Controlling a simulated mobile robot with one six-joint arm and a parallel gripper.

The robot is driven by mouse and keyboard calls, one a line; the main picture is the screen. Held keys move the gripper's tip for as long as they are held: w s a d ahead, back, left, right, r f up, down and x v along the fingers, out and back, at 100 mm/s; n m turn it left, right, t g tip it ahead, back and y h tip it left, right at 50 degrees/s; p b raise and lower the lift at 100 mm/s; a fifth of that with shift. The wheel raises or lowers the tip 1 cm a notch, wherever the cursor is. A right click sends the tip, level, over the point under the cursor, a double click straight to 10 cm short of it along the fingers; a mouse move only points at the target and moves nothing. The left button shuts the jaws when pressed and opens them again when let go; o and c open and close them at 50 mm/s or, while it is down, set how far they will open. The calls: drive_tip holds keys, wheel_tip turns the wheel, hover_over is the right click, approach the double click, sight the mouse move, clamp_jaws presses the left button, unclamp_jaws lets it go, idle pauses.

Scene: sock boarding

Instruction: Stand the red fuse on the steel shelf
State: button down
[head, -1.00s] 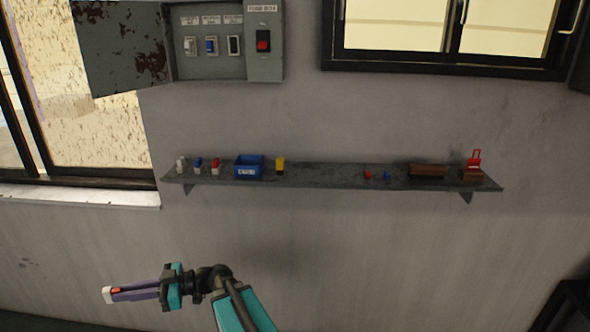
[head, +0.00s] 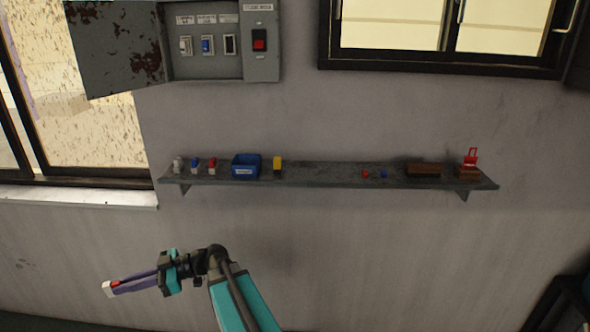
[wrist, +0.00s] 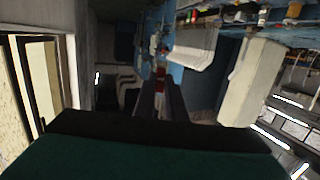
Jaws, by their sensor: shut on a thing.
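My gripper (head: 125,285) is at the lower left of the head view, in front of the wall and well below the shelf. Its purple fingers are shut on a red fuse (head: 108,289), which shows a white end and a bit of red; the fingers hide the rest. In the wrist view the fingers (wrist: 161,88) point away with a small red part of the fuse (wrist: 161,72) between their tips. The steel shelf (head: 330,175) runs along the wall, above and to the right of my gripper.
On the shelf stand white, blue and red fuses (head: 212,165) at the left, then a blue bin (head: 246,170) and a yellow-and-black piece (head: 277,165). Small red and blue pieces and brown blocks (head: 424,170) sit further right. Bare shelf lies between. The open fuse box (head: 210,65) hangs above.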

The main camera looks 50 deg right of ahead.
sight(248, 181)
drive_tip(key=s+d+r+m+g+h+p, duration=0.2)
drive_tip(key=d+r, duration=0.4)
drive_tip(key=d, duration=0.6)
drive_tip(key=s+d+r+m+g+h+p, duration=0.2)
drive_tip(key=s+d+r+h, duration=0.3)
drive_tip(key=d, duration=0.7)
drive_tip(key=s+d+r+m+g+h+p, duration=0.2)
drive_tip(key=d+r+h, duration=0.4)
drive_tip(key=d, duration=0.6)
drive_tip(key=shift+s+r+g+p, duration=0.6)
drive_tip(key=shift+s+r+p, duration=0.65)
drive_tip(key=shift+r, duration=0.1)
drive_tip(key=s+d+r+m+g+p, duration=0.1)
drive_tip(key=s+d+r+m, duration=0.2)
drive_tip(key=s+d+r, duration=0.3)
drive_tip(key=shift+s+d+r+g+h, duration=0.2)
drive_tip(key=shift+r+g+h, duration=0.15)
drive_tip(key=shift+r, duration=0.3)
drive_tip(key=s+d, duration=0.2)
drive_tip(key=d, duration=0.2)
drive_tip(key=s+d, duration=0.2)
drive_tip(key=d, duration=0.2)
drive_tip(key=s+d+f, duration=0.1)
drive_tip(key=s+d, duration=0.1)
drive_tip(key=d, duration=0.1)
drive_tip(key=shift+s+d, duration=0.3)
drive_tip(key=shift+d, duration=0.1)
drive_tip(key=shift+s+d+f, duration=0.2)
drive_tip(key=shift+s+d, duration=0.05)
drive_tip(key=shift+d, duration=0.2)
